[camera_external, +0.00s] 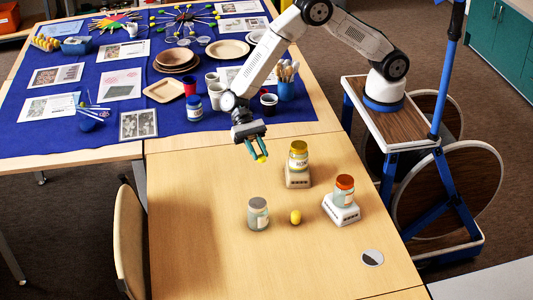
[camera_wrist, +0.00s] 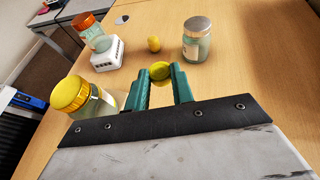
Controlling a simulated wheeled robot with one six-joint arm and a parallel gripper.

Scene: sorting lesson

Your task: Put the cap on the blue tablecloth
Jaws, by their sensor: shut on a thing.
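My gripper (camera_external: 257,149) is above the wooden table, just in front of the blue tablecloth (camera_external: 45,142). Its green fingers point down and are shut on a small round yellow cap (camera_external: 262,160). In the wrist view the yellow cap (camera_wrist: 160,71) sits between the fingertips, with its sides partly hidden by them. The cap is in the air, clear of the table. The blue tablecloth covers the far tables, and its near edge is behind my gripper.
A grey-lidded jar (camera_external: 258,213), a small yellow object (camera_external: 295,217) and a grey disc (camera_external: 372,258) are on bare wood. Cups, plates and cards crowd the cloth, with bare patches between.

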